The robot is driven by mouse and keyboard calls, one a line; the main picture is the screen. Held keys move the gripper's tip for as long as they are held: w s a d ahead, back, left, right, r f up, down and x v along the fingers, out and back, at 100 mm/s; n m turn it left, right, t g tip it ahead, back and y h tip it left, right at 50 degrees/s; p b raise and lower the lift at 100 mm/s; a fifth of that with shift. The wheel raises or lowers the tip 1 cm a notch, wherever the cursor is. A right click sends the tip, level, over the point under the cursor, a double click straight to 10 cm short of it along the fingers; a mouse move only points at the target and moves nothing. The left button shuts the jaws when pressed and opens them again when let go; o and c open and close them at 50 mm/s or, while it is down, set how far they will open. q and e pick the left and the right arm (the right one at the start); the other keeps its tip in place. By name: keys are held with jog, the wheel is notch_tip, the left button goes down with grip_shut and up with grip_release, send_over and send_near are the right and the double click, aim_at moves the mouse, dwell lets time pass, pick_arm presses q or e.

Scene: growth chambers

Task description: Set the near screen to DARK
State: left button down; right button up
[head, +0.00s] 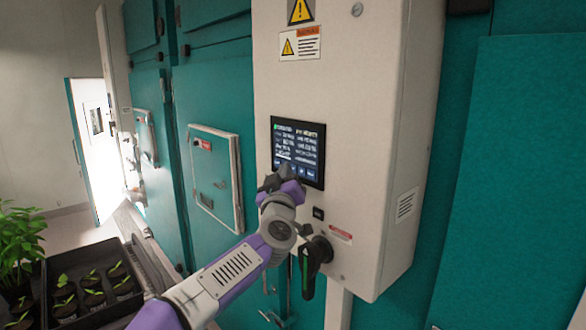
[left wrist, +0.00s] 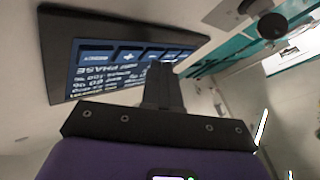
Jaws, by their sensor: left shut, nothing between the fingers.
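The near screen (head: 298,146) is a black panel with white text and a row of blue buttons along its bottom, set in the white control box. In the left wrist view the screen (left wrist: 110,68) appears upside down. The word PHASE shows on it, but the phase setting is too small or hidden to read. My left gripper (head: 279,181) is shut and empty, its tips at the screen's lower left edge in the head view. In the left wrist view its fingers (left wrist: 162,82) overlap the button row and hide part of it. I cannot tell whether they touch the glass.
Below the screen is a black rotary handle (head: 316,262) on the white control box (head: 365,150). A black tray (head: 85,312) of seedlings is at lower left.

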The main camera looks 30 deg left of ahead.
pick_arm(q)
jog(key=shift+w+d, duration=0.1)
jog(key=shift+w, duration=0.05)
dwell(0.5)
jog(key=shift+s+a, duration=0.3)
jog(key=shift+s, duration=0.4)
jog(key=shift+s+a+b, duration=0.3)
jog(key=shift+s+b, duration=0.05)
jog(key=shift+s, duration=0.4)
jog(key=shift+s+a+b, duration=0.35)
jog(key=shift+s, duration=0.45)
jog(key=shift+s+a+b, duration=0.3)
jog(key=shift+s+b, duration=0.05)
jog(key=shift+s, duration=0.4)
